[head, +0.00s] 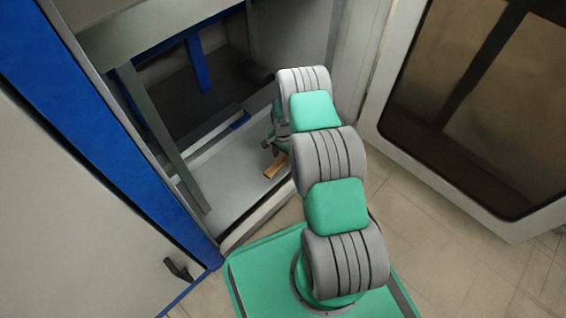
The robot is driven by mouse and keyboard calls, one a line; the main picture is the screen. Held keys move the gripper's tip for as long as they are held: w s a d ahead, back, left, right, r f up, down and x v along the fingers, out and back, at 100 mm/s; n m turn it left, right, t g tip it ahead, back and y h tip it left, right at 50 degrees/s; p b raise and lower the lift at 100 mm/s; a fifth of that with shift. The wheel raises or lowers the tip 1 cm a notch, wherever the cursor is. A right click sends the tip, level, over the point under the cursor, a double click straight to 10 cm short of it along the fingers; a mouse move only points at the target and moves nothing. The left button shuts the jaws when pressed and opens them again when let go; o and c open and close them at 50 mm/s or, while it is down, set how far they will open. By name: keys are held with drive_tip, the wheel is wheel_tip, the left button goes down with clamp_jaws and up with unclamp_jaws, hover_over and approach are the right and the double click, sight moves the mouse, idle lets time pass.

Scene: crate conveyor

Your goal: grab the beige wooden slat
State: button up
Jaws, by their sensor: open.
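The beige wooden slat (275,168) lies on the light grey surface (226,184) inside the machine opening, near its right front. It is small in the head view, and its upper end lies close to my gripper. My gripper (270,148) is open, just above the slat in the picture. The arm's wrist covers part of the gripper, and I cannot tell whether the fingers touch the slat or are around it.
A grey upright post (160,135) stands at the left of the opening. A blue-edged panel (90,130) with a black handle (178,268) is at left. A framed door with a dark window (470,100) stands at right. Tiled floor (450,250) is clear at lower right.

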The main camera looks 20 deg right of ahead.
drive_tip(key=shift+r, duration=0.1)
drive_tip(key=shift+c, duration=0.2)
clamp_jaws()
